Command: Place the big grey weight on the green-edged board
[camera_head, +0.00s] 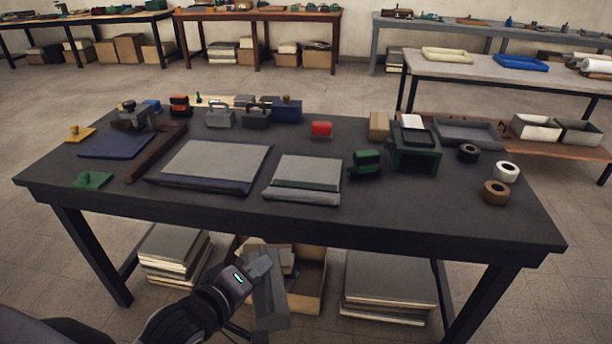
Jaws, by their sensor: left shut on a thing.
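The green-edged board (308,170) lies flat on the dark table, front and centre, with a grey top and a green strip near its front. My left gripper (262,268) is low in front of the table's near edge, below the tabletop level in the picture. It is shut on a grey block (271,308), which hangs partly hidden by the gripper; I take it for the big grey weight. Two grey weights with handles, a lighter one (220,116) and a darker one (257,117), stand at the back of the table. My right gripper is not in view.
A blue-edged board (215,160) lies left of the green-edged one. A green stamp-like object (366,163) stands close to its right, with a dark green box (416,158) beyond. Tape rolls (496,192) are at the right. The table's front strip (400,212) is clear.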

